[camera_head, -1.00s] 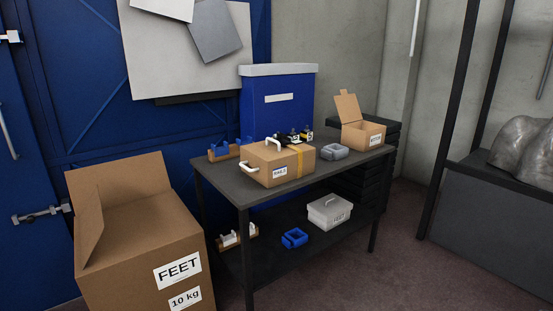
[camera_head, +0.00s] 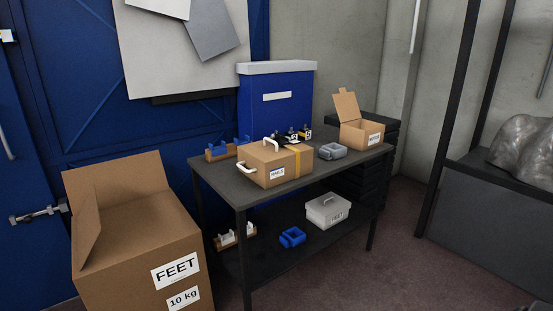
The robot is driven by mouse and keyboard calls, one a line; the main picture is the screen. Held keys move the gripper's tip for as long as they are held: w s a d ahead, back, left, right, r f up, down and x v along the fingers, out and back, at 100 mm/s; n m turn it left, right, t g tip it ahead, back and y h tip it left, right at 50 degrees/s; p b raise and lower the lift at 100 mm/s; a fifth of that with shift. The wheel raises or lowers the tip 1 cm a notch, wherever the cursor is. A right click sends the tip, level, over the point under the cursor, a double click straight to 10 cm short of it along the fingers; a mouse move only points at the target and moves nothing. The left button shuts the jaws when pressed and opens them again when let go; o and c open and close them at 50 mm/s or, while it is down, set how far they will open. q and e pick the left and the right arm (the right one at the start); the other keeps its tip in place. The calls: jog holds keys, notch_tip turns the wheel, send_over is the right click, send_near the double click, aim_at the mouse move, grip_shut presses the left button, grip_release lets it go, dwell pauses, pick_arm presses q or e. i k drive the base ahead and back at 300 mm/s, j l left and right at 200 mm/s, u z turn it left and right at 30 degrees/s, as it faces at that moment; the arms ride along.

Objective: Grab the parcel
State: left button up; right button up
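The parcel (camera_head: 285,159) is a closed brown cardboard box with a yellow tape strip, a white label and two white handles, one on top and one on its left side. It sits on the dark table (camera_head: 225,181), towards the left of the top. Nothing is touching it from above. Neither of my grippers shows in the head view.
On the table stand a grey container (camera_head: 333,151), an open small carton (camera_head: 362,135), and a blue-and-wood rack (camera_head: 222,150). The lower shelf holds a grey box (camera_head: 327,210) and a blue item (camera_head: 292,237). A large open FEET carton (camera_head: 130,248) stands left of the table.

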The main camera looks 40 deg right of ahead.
aim_at(268, 162)
jog(key=i+l, duration=0.1)
jog(key=l, duration=0.25)
jog(key=i+l, duration=0.15)
jog(key=l, duration=0.25)
jog(key=i+l, duration=0.1)
jog(key=l, duration=0.25)
jog(key=i+l, duration=0.15)
jog(key=l, duration=0.25)
jog(key=i+l, duration=0.1)
jog(key=l, duration=0.25)
